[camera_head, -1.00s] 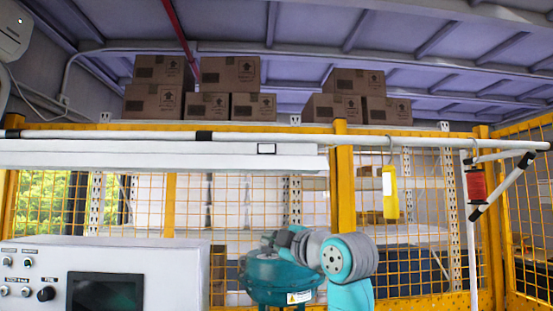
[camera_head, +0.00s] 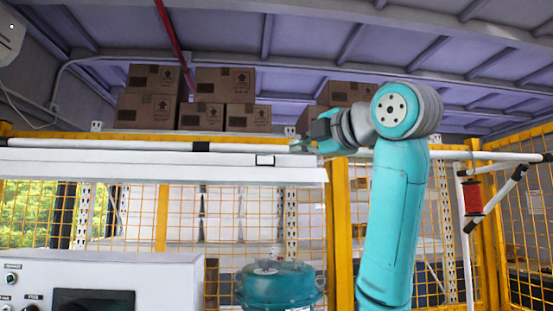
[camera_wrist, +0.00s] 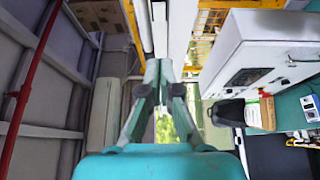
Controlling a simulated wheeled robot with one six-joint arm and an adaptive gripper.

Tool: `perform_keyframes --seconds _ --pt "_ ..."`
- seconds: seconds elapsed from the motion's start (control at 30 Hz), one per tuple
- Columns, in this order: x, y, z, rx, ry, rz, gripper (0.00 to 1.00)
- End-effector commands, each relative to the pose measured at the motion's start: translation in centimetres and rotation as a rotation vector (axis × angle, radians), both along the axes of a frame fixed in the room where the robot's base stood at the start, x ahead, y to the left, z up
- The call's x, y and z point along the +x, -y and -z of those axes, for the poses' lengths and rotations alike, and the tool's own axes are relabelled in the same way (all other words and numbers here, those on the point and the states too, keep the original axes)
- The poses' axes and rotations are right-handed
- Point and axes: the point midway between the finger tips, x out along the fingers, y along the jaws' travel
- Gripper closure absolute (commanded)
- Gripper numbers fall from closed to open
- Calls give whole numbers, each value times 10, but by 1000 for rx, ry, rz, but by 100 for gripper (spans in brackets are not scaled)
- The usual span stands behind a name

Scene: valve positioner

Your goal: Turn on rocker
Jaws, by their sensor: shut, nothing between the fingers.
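The white beam runs just beyond the fingertips there. I cannot make out the rocker in that view.
A grey control cabinet (camera_head: 100,270) with a dark screen and knobs stands at lower left. A teal drum-shaped housing (camera_head: 280,286) is below my gripper. A yellow mesh fence (camera_head: 460,240) stands behind. Cardboard boxes (camera_head: 225,83) are stacked high at the back.

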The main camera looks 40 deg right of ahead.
Motion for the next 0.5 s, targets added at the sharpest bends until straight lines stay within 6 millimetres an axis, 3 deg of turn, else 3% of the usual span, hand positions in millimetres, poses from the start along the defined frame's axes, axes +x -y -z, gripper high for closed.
perform_keyframes --seconds 0.33,0.5 --pt "1 0 0 -1 0 0 100" --pt "13 1 0 0 -3 -3 100"
